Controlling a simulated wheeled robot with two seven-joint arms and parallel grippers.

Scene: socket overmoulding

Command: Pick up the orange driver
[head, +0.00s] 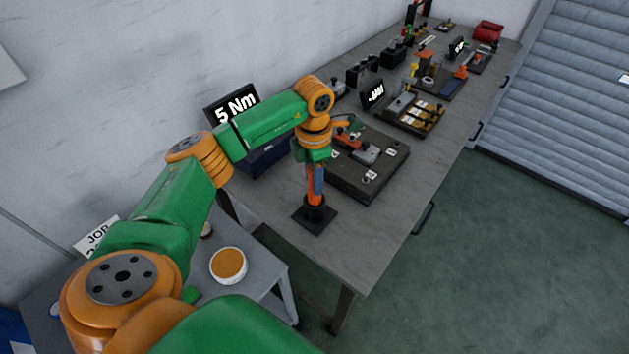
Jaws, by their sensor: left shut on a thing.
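The orange driver (315,198) stands upright in a black holder with a square base (316,219) at the near left end of the long grey bench. My left arm reaches over from the left, and my left gripper (316,172) points down at the driver from above. It is shut on the driver's upper part. The fingers and the driver's top are partly hidden by the wrist. The driver's lower end is inside the holder. My right gripper is not in view.
A dark fixture plate (371,178) with small parts lies right of the holder. A "5 Nm" display (236,106) stands behind my forearm. More fixtures line the bench (440,161) farther back. The bench's front strip is clear.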

